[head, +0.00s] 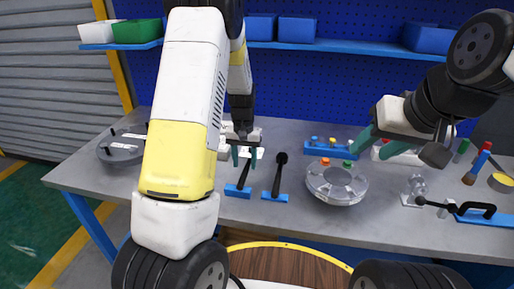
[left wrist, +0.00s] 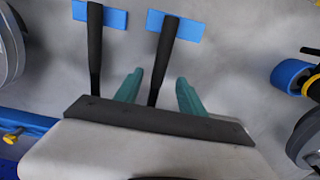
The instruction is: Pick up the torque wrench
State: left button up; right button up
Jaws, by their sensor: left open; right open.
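Two long black tools lie side by side on the bench, each with its near end on a blue block. I cannot tell which is the torque wrench. The left one (head: 243,177) also shows in the left wrist view (left wrist: 163,60); the right one (head: 278,178) has a round far end and also shows there (left wrist: 94,50). My left gripper (head: 244,156) is open over the far part of the left tool. In the left wrist view its teal fingers (left wrist: 158,95) stand either side of the bar; contact is unclear. My right gripper (head: 379,143) is open and empty at the right.
A round clear-grey flanged shell (head: 337,186) with coloured knobs sits right of the tools. A blue rack (head: 329,151) stands behind it. A grey round part (head: 122,149) is at the left. Blue bins (head: 297,29) line a shelf. A black-handled tool (head: 476,209) lies far right.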

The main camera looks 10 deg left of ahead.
aim_at(246, 168)
pick_arm(q)
notch_tip(246, 168, down, 5)
jog(key=shift+d+f, duration=0.1)
jog(key=shift+w, duration=0.1)
grip_shut()
